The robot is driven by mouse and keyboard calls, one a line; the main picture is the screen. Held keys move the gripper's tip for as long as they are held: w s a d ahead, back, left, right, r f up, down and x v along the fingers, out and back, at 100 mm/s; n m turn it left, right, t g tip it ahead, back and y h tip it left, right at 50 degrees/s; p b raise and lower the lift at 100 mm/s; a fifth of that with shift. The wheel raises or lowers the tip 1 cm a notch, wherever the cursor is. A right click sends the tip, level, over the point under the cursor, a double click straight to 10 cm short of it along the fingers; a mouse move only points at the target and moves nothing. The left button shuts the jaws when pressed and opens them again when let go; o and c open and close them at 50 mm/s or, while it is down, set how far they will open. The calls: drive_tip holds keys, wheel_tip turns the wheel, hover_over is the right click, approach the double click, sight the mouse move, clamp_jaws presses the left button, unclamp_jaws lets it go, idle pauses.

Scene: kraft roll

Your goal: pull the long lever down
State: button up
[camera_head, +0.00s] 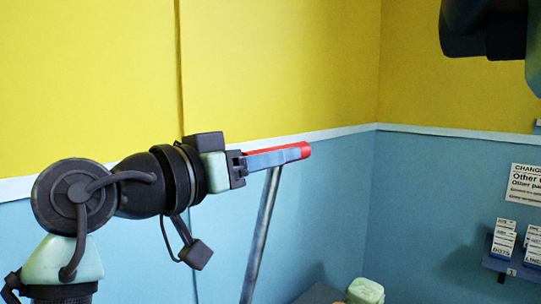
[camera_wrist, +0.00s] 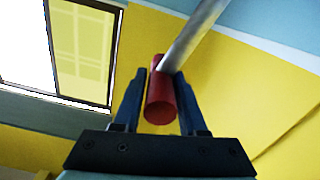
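The long lever is a grey metal rod (camera_head: 262,235) rising steeply in the head view, with a red grip (camera_head: 304,148) at its upper end. My gripper (camera_head: 290,155) reaches in from the left at the height of the red grip, its blue fingers lying along it. In the wrist view the red grip (camera_wrist: 161,100) sits between the two fingers of my gripper (camera_wrist: 161,75), close against both. The fingers look shut on it. The rod (camera_wrist: 193,35) runs off to the upper right there. The lever's lower end is out of view.
Yellow and blue walls meet in a corner behind the lever. A pale green block (camera_head: 366,291) shows at the bottom edge. A rack with small white cards (camera_head: 503,240) and a sign (camera_head: 524,185) are at right. A dark object (camera_head: 485,28) hangs at the upper right.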

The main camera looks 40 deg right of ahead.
clamp_jaws()
idle(1.1)
